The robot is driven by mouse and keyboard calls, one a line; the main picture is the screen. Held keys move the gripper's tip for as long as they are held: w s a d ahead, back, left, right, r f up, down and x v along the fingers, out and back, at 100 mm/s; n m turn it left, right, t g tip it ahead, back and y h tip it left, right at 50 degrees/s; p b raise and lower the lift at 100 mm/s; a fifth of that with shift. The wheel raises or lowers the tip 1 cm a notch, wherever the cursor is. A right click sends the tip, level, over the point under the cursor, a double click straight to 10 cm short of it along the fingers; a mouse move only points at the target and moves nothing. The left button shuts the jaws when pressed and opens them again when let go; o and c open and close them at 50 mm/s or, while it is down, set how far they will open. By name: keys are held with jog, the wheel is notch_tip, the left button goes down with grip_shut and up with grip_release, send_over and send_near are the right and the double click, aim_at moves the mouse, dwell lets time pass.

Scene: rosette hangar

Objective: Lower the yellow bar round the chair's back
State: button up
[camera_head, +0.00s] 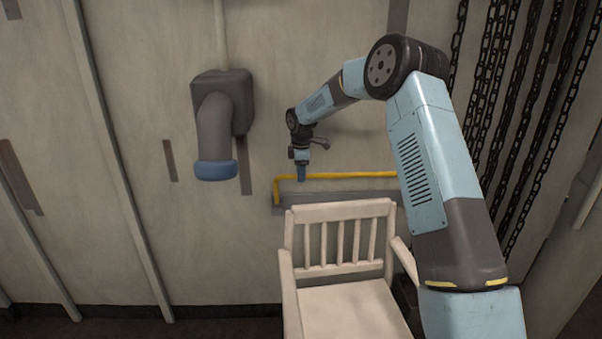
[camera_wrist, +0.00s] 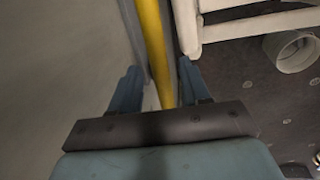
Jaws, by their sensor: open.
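The yellow bar (camera_head: 345,175) runs level along the wall behind the chair, with its left end bent down to a grey bracket. The white slatted chair (camera_head: 338,240) stands upright in front of it, its back towards the wall. My gripper (camera_head: 301,178) is at the bar's left part, pointing down. In the wrist view, my gripper (camera_wrist: 159,80) is open, with the yellow bar (camera_wrist: 155,45) passing between its blue fingers. The bar looks nearer the right finger; I cannot tell whether they touch. The chair (camera_wrist: 250,25) shows at the upper right. The bar's right end is hidden behind my arm.
A grey wall pipe with a blue end (camera_head: 216,168) sticks out left of the bar. Dark chains (camera_head: 520,120) hang on the right. A pale hollow cylinder (camera_wrist: 290,50) lies on the dark floor.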

jog(key=shift+f, duration=0.15)
grip_shut()
dwell(0.4)
